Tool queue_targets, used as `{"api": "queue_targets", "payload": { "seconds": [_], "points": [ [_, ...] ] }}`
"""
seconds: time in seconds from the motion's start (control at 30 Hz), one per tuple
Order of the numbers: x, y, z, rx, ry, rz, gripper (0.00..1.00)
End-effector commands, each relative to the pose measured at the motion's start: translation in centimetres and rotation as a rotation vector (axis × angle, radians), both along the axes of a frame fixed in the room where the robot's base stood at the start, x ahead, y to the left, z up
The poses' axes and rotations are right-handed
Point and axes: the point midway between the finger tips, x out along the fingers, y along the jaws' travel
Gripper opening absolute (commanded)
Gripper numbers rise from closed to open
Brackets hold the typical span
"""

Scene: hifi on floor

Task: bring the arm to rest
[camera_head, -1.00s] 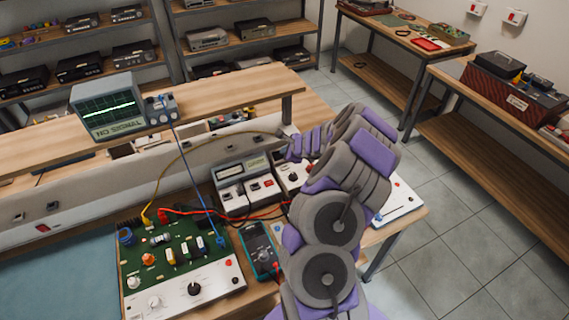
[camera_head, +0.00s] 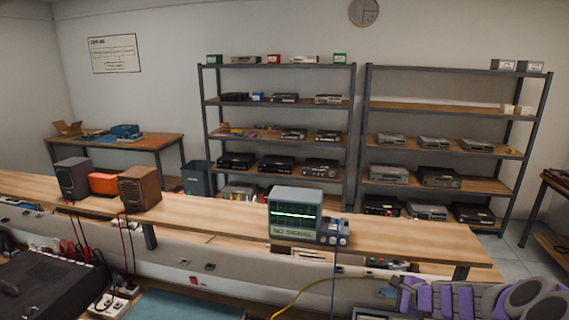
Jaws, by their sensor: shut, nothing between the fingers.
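My arm, grey and purple, shows at the bottom right of the view, with its lower part cut off by the frame edge. My gripper (camera_head: 396,287) is at the left end of it, pointing left, shut and empty. It is in front of the bench's grey rear panel, below and right of the signal display. A yellow cable (camera_head: 312,287) passes close to the gripper's tip; I cannot tell whether they touch.
A display reading "NO SIGNAL" (camera_head: 296,214) stands on the wooden bench shelf (camera_head: 400,240). Speakers (camera_head: 139,188) and an orange box (camera_head: 103,184) stand at its left. A blue cable (camera_head: 334,275) hangs down. A black case (camera_head: 45,285) is at lower left. Storage racks (camera_head: 360,140) stand behind.

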Motion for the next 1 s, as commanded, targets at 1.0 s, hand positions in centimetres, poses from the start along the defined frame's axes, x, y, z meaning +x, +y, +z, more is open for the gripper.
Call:
{"api": "queue_targets", "payload": {
  "seconds": [1.0],
  "points": [
    [-38.4, 21.6, 8.6, -0.759, 0.222, 1.566, 0.00]
  ]
}}
